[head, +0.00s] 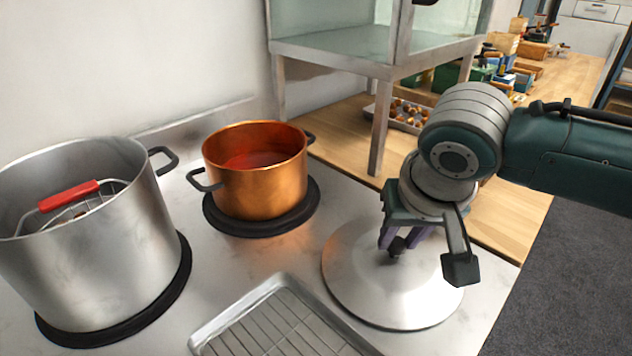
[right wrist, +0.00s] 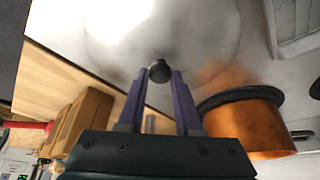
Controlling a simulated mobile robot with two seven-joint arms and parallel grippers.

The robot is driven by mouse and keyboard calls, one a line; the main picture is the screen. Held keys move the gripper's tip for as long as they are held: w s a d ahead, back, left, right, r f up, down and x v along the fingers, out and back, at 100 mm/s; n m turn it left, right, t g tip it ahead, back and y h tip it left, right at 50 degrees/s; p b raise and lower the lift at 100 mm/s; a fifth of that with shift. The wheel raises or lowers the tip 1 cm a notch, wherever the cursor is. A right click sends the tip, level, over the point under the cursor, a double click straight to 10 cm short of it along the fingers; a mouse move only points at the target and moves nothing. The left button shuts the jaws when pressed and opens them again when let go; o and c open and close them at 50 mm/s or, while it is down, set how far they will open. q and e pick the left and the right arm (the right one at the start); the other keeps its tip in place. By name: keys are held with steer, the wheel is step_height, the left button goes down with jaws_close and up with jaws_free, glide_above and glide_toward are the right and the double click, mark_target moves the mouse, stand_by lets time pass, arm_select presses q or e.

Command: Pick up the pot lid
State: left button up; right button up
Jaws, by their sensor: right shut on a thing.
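The pot lid (head: 350,282) is a wide, round, silvery disc at the right side of the steel stovetop. I cannot tell for sure whether it touches the surface. My right gripper (head: 398,246) points down over its middle and is shut on the lid's dark knob. In the right wrist view the knob (right wrist: 159,71) sits between the two purple fingertips, with the pale lid (right wrist: 160,30) beyond. A big steel pot (head: 100,260) stands at the left, and a copper pot (head: 255,185) stands behind the lid to the left. My left gripper is not in view.
A wire rack tray (head: 275,325) lies in front, close to the lid's left edge. A red-handled basket (head: 68,196) is inside the steel pot. A glass case on metal legs (head: 380,125) stands behind. A tray of chestnuts (head: 405,115) sits on the wooden counter.

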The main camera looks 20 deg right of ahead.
jaws_close()
stand_by(0.8)
